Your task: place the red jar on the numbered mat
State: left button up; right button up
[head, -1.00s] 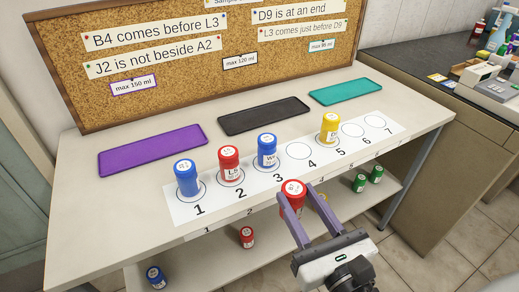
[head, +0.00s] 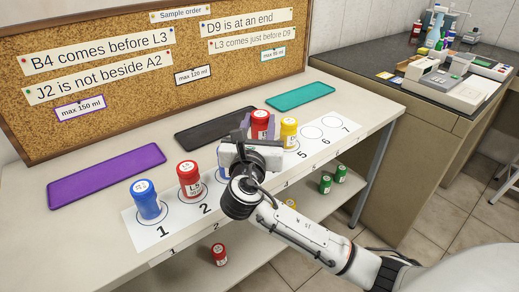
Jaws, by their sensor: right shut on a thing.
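My right gripper (head: 262,131) is shut on a red jar (head: 261,119). It holds the jar upright around place 4 of the white numbered mat (head: 172,232), left of a yellow jar (head: 289,130) at place 5. The gripper hides the jar's base, so I cannot tell whether it touches the mat. A blue jar (head: 147,201) stands on place 1 and another red jar (head: 189,179) on place 2. A blue jar at place 3 (head: 222,174) is mostly hidden behind my gripper. Places 6 and 7 are empty. My left gripper is not in view.
Purple (head: 105,176), black (head: 200,133) and teal (head: 300,96) trays lie empty behind the mat. A corkboard (head: 130,70) with order notes stands at the back. The lower shelf holds a red jar (head: 220,255) and green jars (head: 326,184). A side counter (head: 400,80) is at right.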

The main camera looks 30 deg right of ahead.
pick_arm(q)
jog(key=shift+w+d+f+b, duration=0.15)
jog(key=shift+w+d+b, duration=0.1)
jog(key=shift+b, duration=0.35)
pick_arm(e)
jog(key=shift+f, duration=2.95)
jog(key=shift+f, duration=0.15)
jog(key=o, duration=0.7)
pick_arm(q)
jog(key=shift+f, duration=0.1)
pick_arm(e)
jog(key=shift+o, duration=0.2)
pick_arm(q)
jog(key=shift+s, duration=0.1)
pick_arm(e)
jog(key=shift+r, duration=0.2)
jog(key=v, duration=1.2)
jog(key=shift+p, duration=0.4)
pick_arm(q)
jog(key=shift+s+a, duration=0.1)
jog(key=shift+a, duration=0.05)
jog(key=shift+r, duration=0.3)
